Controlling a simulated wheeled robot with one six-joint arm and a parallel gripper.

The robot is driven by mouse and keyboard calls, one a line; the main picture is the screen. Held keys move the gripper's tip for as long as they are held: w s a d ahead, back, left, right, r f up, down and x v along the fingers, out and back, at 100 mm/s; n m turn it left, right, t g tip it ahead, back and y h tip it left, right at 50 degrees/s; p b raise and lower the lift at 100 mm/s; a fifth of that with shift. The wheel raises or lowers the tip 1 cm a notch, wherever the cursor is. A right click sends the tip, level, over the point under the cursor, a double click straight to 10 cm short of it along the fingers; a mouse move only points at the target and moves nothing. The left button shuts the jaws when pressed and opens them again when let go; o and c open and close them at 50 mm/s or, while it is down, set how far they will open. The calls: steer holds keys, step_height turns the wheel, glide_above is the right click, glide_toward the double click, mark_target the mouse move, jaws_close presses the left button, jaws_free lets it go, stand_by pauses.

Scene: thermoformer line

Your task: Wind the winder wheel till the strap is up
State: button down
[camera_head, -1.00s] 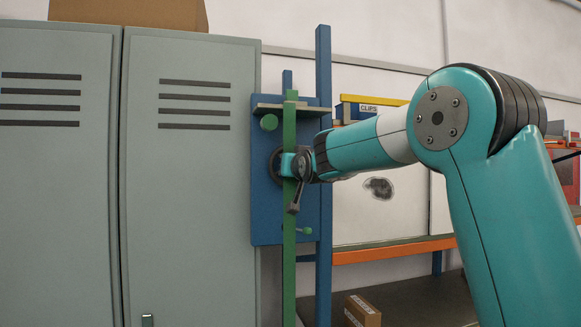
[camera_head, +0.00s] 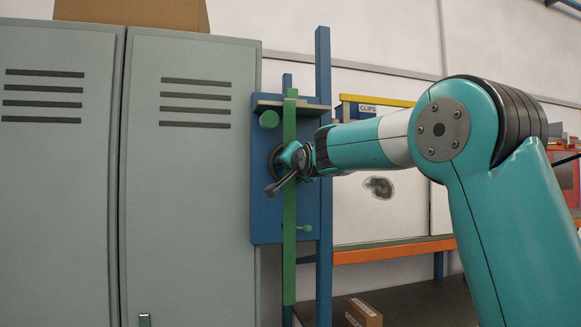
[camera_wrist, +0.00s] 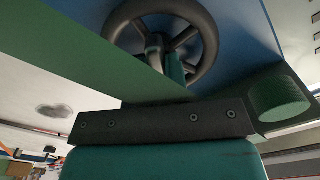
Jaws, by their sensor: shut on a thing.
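The winder wheel (camera_head: 275,158) is a dark spoked wheel on a blue upright panel (camera_head: 263,215); its rim and spokes show in the wrist view (camera_wrist: 207,22). The green strap (camera_head: 289,215) hangs straight down in front of the panel, its lower end clear below the panel. It crosses the left of the wrist view (camera_wrist: 85,50). My gripper (camera_head: 293,157) is shut on the wheel, near its middle; the wrist view shows my gripper (camera_wrist: 170,65) there. The exact grip is partly hidden by the strap and my gripper's own body.
Grey lockers (camera_head: 190,200) stand close on the left. A green round knob (camera_head: 269,119) is above the wheel and a small peg (camera_head: 303,229) below it. A shelf with an orange edge (camera_head: 390,249) is on the right, with a cardboard box (camera_head: 363,312) below.

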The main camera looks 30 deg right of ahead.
steer(key=shift+m, duration=0.9)
steer(key=shift+m+b, duration=1.1)
steer(key=shift+m, duration=1.3)
steer(key=shift+m+b, duration=0.85)
steer(key=shift+m, duration=1.55)
